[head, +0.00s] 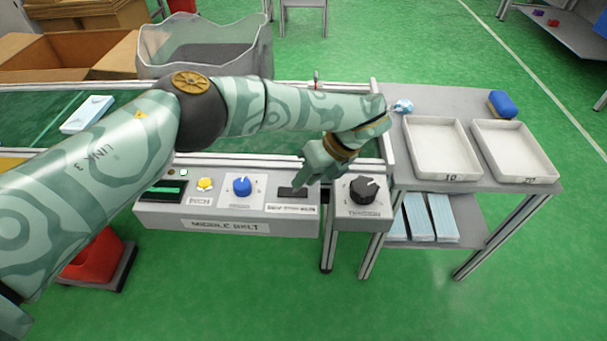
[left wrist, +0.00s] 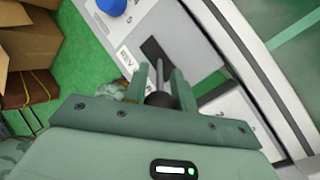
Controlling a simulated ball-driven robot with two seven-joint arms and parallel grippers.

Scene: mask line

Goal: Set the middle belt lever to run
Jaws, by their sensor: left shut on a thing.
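The middle belt panel (head: 225,226) carries a label reading "MIDDLE BELT". At its right end is a dark lever slot (head: 290,193), which also shows in the left wrist view. My left gripper (head: 303,177) is over the slot's right side. In the left wrist view my left gripper (left wrist: 165,82) is shut on the lever (left wrist: 160,98), with its dark knob between the fingers and its thin stalk running to the slot. In the head view the gripper hides the lever. The lever's setting cannot be read. My right gripper is not in view.
The panel also has a blue knob (head: 242,187), a yellow button (head: 205,184) and a green-lit display (head: 165,188). A black tension knob (head: 364,189) sits close to the gripper's right. Two white trays (head: 446,178) (head: 545,179) stand on the right table. A grey bin (head: 160,62) is behind.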

